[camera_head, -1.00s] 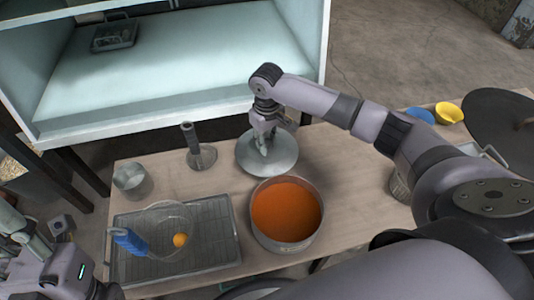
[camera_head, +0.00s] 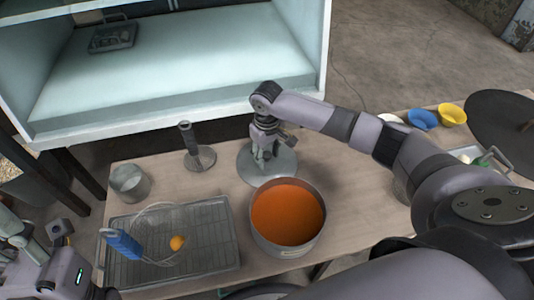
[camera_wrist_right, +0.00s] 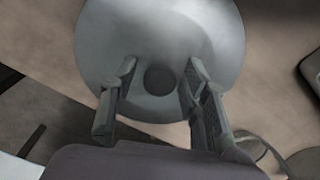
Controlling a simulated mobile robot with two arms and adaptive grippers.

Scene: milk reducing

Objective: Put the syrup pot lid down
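The syrup pot lid (camera_head: 245,166), a round grey metal disc, lies flat on the table just behind the pot of orange syrup (camera_head: 287,214). My right gripper (camera_head: 264,158) is over the middle of the lid. In the right wrist view the lid (camera_wrist_right: 165,30) fills the upper middle, with its dark round knob (camera_wrist_right: 160,79) between the spread fingers of my right gripper (camera_wrist_right: 158,95). Gaps show on both sides of the knob. My left gripper (camera_head: 50,265) is at the lower left, its fingers unclear.
A wire rack tray (camera_head: 220,232) holds a strainer with a blue handle (camera_head: 124,244) and an orange ball (camera_head: 177,243). A metal cup (camera_head: 129,183) and an upright grey handle on a round base (camera_head: 199,158) stand behind. Blue (camera_head: 422,119) and yellow bowls (camera_head: 452,114) are at right.

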